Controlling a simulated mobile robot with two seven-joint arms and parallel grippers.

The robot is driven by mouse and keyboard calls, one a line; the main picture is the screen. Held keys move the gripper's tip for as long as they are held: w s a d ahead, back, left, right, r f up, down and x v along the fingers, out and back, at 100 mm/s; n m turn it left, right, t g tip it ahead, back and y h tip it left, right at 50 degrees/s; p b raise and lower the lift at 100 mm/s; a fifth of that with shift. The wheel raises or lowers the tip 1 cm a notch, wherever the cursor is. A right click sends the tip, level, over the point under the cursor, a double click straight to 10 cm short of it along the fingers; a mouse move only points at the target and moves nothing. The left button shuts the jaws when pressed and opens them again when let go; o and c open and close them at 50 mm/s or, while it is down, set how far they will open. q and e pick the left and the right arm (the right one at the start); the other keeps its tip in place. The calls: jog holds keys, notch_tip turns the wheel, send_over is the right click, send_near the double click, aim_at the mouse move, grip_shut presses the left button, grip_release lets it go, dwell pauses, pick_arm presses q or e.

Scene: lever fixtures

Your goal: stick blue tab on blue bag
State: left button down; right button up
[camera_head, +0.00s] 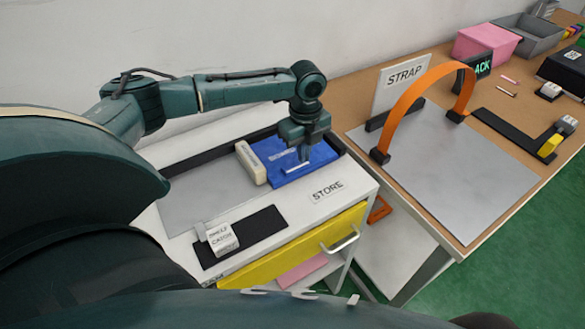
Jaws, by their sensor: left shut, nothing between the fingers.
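The blue bag (322,157) lies flat in the tray area of the STORE cabinet, with a pale label strip on its left part. My left gripper (302,153) points down over the bag, its fingers shut with nothing between them. It is at or just above the bag's surface; I cannot tell whether it touches. A paler grey-blue strip (292,169) shows below the fingers; I cannot tell whether it is the blue tab. The gripper hides part of the bag. My right gripper is not in view.
A cream block (251,163) stands against the bag's left side. A white labelled block (221,239) sits on a black mat (258,226). A yellow drawer (300,247) is below. An orange arch (425,87) stands on the grey STRAP plate (465,180) at right.

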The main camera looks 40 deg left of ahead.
pick_arm(q)
jog(key=shift+f+b, duration=0.3)
jog(key=shift+f, duration=0.65)
dwell(0.9)
